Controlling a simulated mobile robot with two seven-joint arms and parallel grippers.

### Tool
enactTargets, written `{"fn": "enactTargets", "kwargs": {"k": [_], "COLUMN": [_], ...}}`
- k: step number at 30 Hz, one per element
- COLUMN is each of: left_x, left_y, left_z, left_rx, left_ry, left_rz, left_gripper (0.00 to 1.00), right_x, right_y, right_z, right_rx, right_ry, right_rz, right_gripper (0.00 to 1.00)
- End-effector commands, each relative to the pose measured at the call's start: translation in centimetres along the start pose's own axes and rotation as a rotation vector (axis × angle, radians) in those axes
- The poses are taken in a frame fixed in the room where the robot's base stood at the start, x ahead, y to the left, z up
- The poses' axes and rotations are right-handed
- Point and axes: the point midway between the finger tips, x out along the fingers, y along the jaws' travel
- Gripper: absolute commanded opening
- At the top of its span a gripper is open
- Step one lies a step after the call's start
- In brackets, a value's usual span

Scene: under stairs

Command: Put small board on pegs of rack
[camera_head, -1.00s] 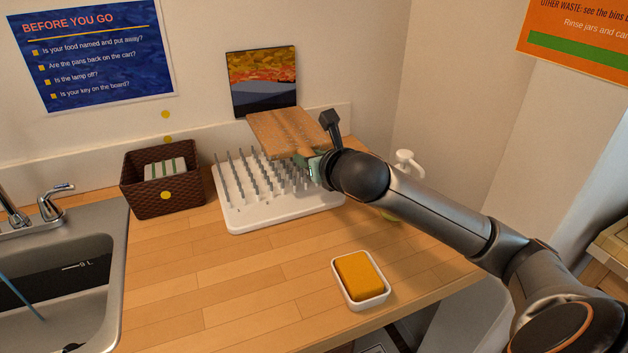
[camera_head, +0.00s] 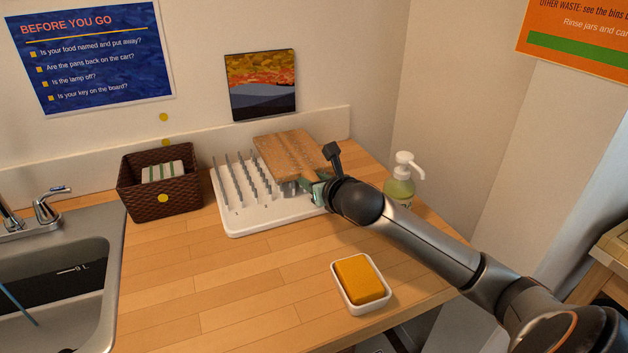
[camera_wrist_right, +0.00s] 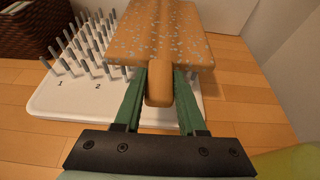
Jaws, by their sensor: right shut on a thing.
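The small board (camera_head: 290,154) is a speckled brown wooden board with a short handle. My right gripper (camera_head: 308,187) is shut on its handle; in the right wrist view the green fingers (camera_wrist_right: 158,92) sit on both sides of the handle. The rack (camera_head: 262,223) is a white base with rows of grey upright pegs. The board (camera_wrist_right: 163,32) is tilted over the rack's right part and hides the pegs there. I cannot tell whether it touches them. The left pegs are bare, and the numbers 1 and 2 show on the rack's front edge (camera_wrist_right: 75,104). My left gripper is not in view.
A brown basket (camera_head: 160,199) with a striped cloth stands left of the rack. A soap pump bottle (camera_head: 400,180) stands right, close behind my right arm. A sponge (camera_head: 360,278) in a white dish lies in front. A sink (camera_head: 75,270) is at left. The middle counter is clear.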

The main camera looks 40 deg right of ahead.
Motion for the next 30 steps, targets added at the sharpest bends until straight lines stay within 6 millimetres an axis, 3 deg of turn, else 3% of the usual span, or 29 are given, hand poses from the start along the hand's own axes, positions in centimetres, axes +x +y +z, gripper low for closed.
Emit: {"fn": "enactTargets", "kwargs": {"k": [1, 9, 20, 30], "left_x": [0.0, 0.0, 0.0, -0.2], "left_y": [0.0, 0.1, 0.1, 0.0], "left_z": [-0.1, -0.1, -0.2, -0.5], "left_rx": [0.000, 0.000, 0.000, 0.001], "left_ry": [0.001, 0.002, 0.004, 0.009], "left_rz": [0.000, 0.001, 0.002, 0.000], "left_gripper": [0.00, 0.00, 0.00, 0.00], "right_x": [0.0, 0.0, -0.6, -6.5], "right_y": [0.0, 0.0, -0.1, 0.0], "right_z": [-0.1, -0.1, 0.2, 0.1], "right_rx": [-0.001, 0.000, -0.002, -0.008], "right_ry": [0.001, 0.001, 0.001, 0.002], "right_rz": [-0.001, -0.001, -0.001, 0.001], "right_gripper": [0.42, 0.70, 0.70, 0.70]}}
